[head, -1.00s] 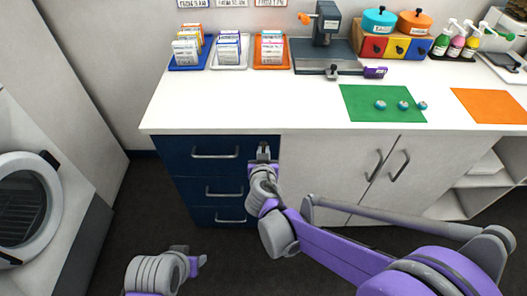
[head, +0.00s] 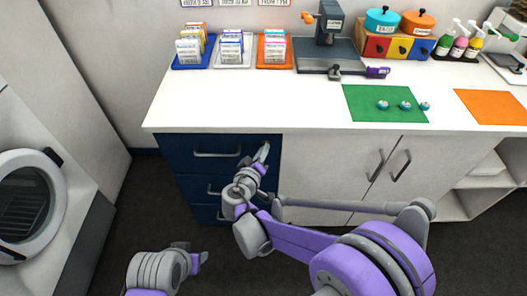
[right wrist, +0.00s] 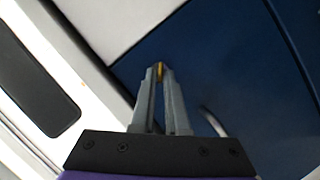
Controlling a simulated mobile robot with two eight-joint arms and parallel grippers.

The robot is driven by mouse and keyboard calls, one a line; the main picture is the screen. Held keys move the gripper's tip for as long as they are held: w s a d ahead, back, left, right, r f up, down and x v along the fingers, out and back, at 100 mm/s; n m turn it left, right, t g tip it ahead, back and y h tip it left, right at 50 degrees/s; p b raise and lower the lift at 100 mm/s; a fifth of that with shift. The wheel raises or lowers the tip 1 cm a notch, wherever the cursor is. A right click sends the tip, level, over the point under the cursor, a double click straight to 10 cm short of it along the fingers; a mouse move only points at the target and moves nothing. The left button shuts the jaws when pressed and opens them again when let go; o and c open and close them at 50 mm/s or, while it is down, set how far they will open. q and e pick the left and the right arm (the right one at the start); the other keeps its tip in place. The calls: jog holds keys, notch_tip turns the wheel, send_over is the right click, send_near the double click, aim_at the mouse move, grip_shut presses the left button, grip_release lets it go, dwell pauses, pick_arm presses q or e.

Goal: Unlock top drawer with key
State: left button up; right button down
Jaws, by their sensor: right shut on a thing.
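The blue top drawer (head: 185,145) is closed, with a grey bar handle (head: 217,154) across its middle. My right gripper (head: 263,150) is at the upper right part of this drawer's front. In the right wrist view the gripper (right wrist: 160,72) is shut on a small brass-coloured piece, the key (right wrist: 160,70). Only a little of the key shows between the fingertips, against the blue front (right wrist: 215,65). The lock is hidden, and I cannot tell whether the key touches it. My left gripper (head: 197,260) is low at the front left, away from the drawers; its fingers are unclear.
The white countertop (head: 240,105) overhangs the drawers. White cupboard doors (head: 330,165) adjoin them on the right. Two lower blue drawers sit below, partly behind my right arm. A round-doored machine (head: 30,205) stands at the left. Dark floor is free before the drawers.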

jog(key=shift+a+f+n+t+h+b, duration=0.15)
jog(key=shift+n+t+h+b, duration=0.3)
jog(key=shift+n, duration=0.7)
jog(key=shift+f+n+t+h+b, duration=0.25)
jog(key=shift+n+h+b, duration=0.2)
jog(key=shift+n, duration=0.65)
jog(key=shift+a+f+n+t+h+b, duration=0.1)
jog(key=shift+n+t+h+b, duration=0.4)
jog(key=shift+n, duration=0.65)
jog(key=c, duration=0.9)
grip_release()
jog(key=shift+s, duration=0.1)
